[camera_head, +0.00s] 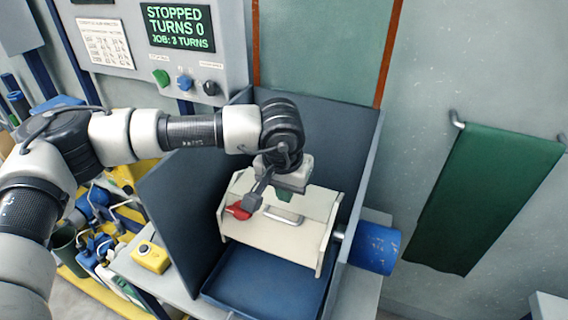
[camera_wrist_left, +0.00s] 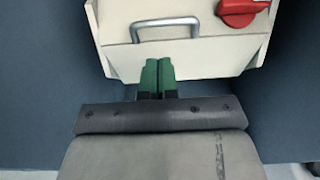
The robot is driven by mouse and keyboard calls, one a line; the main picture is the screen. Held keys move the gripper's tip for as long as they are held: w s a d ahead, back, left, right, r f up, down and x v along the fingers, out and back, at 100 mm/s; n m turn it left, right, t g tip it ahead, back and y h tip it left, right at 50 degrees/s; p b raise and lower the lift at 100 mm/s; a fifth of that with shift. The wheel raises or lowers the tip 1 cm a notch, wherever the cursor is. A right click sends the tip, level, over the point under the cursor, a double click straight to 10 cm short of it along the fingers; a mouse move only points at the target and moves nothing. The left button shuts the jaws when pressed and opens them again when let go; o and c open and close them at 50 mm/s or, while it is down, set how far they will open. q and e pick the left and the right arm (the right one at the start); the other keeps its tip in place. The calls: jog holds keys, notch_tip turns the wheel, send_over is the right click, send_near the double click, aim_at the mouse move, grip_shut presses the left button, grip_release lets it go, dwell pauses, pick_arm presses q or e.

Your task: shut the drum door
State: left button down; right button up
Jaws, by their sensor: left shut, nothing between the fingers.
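The cream drum (camera_head: 262,236) sits inside the blue-grey housing. Its door panel (camera_wrist_left: 205,50) carries a grey bar handle (camera_head: 283,216) and a red latch knob (camera_head: 238,211). The wrist view also shows the handle (camera_wrist_left: 166,24) and the red knob (camera_wrist_left: 240,10). I cannot tell whether the panel lies flush with the drum. My left gripper (camera_head: 284,198) is over the drum beside the handle, pointing down. In the wrist view its green fingers (camera_wrist_left: 158,72) are together and empty, just short of the handle. My forearm and wrist hide part of the drum's top. My right gripper is not in view.
The housing's side wall (camera_head: 180,200) rises left of the drum, and a blue tray (camera_head: 255,291) lies below it. A yellow box with a button (camera_head: 150,257) is at left. A blue cylinder (camera_head: 373,248) juts out at right. The control panel screen (camera_head: 180,27) reads STOPPED, TURNS 0.

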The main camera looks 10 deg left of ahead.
aim_at(284, 218)
pick_arm(q)
jog(key=f, duration=0.1)
jog(key=s+f+p, duration=0.1)
jog(key=f, duration=0.1)
jog(key=shift+f+p, duration=0.25)
jog(key=shift+p, duration=0.05)
jog(key=shift+a+f, duration=0.1)
jog(key=shift+f, duration=0.35)
